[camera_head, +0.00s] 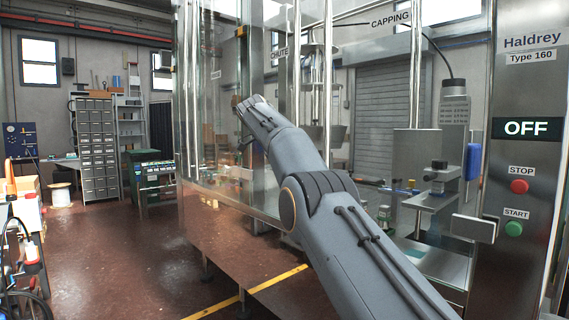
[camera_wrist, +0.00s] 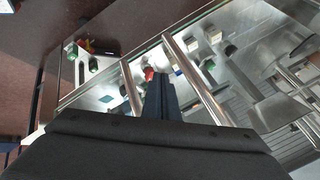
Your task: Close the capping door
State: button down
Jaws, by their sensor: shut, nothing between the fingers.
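The filling machine has clear panes between upright steel bars. The CAPPING label (camera_head: 390,18) is at the upper right, above the capping bay, and a CHUTE label (camera_head: 279,52) is further left. The capping door's pane is hard to make out, and I cannot tell how far open it is. My gripper (camera_head: 243,106) is at the far end of my arm, in front of the left glass. In the wrist view my gripper (camera_wrist: 160,85) is shut and empty, between two slanting steel bars (camera_wrist: 195,80) (camera_wrist: 131,90). Contact with either bar cannot be told.
A right post carries an OFF display (camera_head: 526,128), a red STOP button (camera_head: 519,186) and a green START button (camera_head: 513,228). A grey block (camera_head: 473,228) sticks out beside it. A drawer cabinet (camera_head: 96,145) stands at the back left. The red-brown floor (camera_head: 120,245) is mostly clear at left.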

jog(key=shift+a+r+p, duration=0.45)
jog(key=shift+r+p, duration=0.2)
jog(key=shift+p, duration=1.55)
jog(key=shift+a+r+p, duration=0.1)
jog(key=shift+p, duration=0.5)
